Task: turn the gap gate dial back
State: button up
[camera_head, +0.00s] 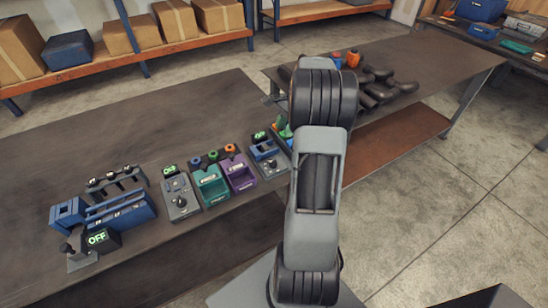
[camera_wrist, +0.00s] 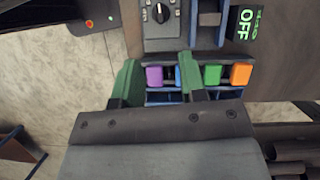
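In the wrist view, a round black dial (camera_wrist: 161,13) with a pale pointer mark sits on a grey panel (camera_wrist: 162,37) at the top. I see no label naming it as the gap gate dial. My gripper (camera_wrist: 160,80) has two green fingers, spread apart, below the dial in the picture and clear of it. A purple block (camera_wrist: 154,76) and part of a blue block (camera_wrist: 178,76) show between the fingers; whether they are touched is unclear. In the head view my arm hides most of the gripper. A grey unit there has a dark knob (camera_head: 182,202).
A green block (camera_wrist: 212,75) and an orange block (camera_wrist: 241,74) sit right of the fingers. An OFF sign (camera_wrist: 245,25) stands upper right. In the head view, a teal unit (camera_head: 210,184), a purple unit (camera_head: 239,173) and a blue rack (camera_head: 122,213) stand on the dark table (camera_head: 120,130).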

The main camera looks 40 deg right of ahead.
aim_at(273, 161)
jog(key=x, duration=0.7)
jog(key=p+x, duration=0.1)
jog(key=x, duration=0.5)
jog(key=shift+d+f, duration=0.1)
jog(key=shift+f, duration=0.3)
grip_shut()
